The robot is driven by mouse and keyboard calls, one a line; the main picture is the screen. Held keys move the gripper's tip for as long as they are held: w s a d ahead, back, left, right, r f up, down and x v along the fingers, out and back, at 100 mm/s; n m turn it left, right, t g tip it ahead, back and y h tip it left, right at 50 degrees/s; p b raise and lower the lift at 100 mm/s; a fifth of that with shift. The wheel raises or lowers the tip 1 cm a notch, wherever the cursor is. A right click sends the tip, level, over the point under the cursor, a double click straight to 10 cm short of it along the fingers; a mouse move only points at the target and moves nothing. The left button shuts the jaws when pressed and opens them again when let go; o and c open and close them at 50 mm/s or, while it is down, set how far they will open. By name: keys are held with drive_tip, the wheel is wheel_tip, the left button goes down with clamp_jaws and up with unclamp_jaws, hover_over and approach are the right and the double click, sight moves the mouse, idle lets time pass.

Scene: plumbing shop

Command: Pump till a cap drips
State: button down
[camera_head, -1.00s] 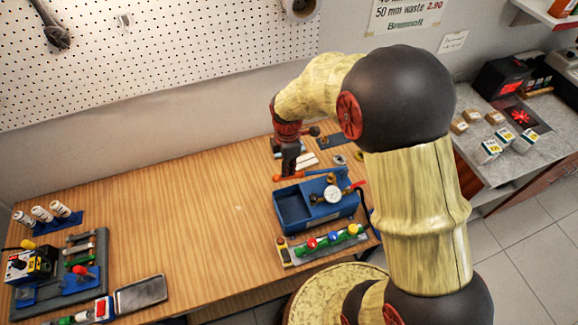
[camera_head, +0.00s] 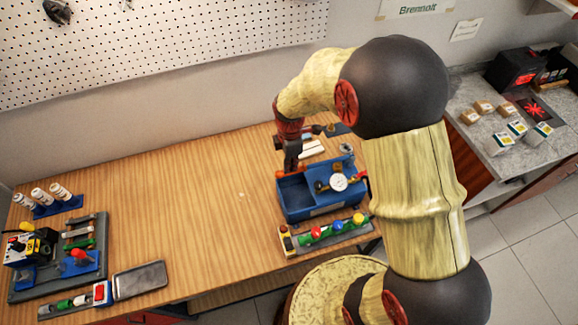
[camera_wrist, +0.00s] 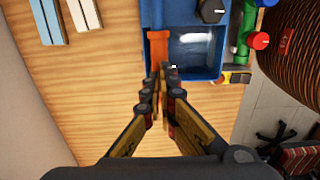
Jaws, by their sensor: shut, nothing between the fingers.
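The blue test pump (camera_head: 310,212) stands on the bench, with an open tank, a round white gauge (camera_head: 338,182) and an orange lever (camera_head: 281,174). The lever also shows in the wrist view (camera_wrist: 158,48), along the tank's edge. My gripper (camera_head: 293,168) is shut and empty, pointing down at the lever's end; in the wrist view its fingertips (camera_wrist: 165,72) are beside or touching it, I cannot tell which. In front of the pump, a pipe rig carries red (camera_head: 316,232), blue (camera_head: 311,226) and yellow (camera_head: 358,218) caps and green parts. Drips are too small to tell.
A second rig on a grey board (camera_head: 100,268) and a dark tray (camera_head: 140,281) lie at the left. White cylinders stand on a blue rack (camera_head: 68,205). White strips (camera_head: 312,148) lie behind the pump. The middle of the bench is clear.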

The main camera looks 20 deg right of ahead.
wheel_tip(320, 180, up, 10)
drive_tip(key=d+p, duration=0.1)
drive_tip(key=p, duration=0.4)
drive_tip(key=shift+d, duration=0.35)
drive_tip(key=f+b, duration=0.2)
drive_tip(key=f, duration=0.2)
drive_tip(key=a+f+b, duration=0.1)
drive_tip(key=f+b, duration=0.2)
drive_tip(key=f, duration=0.1)
drive_tip(key=a+f+b, duration=0.1)
drive_tip(key=f+b, duration=0.1)
drive_tip(key=f, duration=0.2)
drive_tip(key=shift+f, duration=0.2)
wheel_tip(320, 180, up, 12)
drive_tip(key=d+p, duration=0.2)
drive_tip(key=p, duration=0.5)
drive_tip(key=shift+r, duration=0.25)
wheel_tip(320, 180, up, 5)
drive_tip(key=p, duration=0.3)
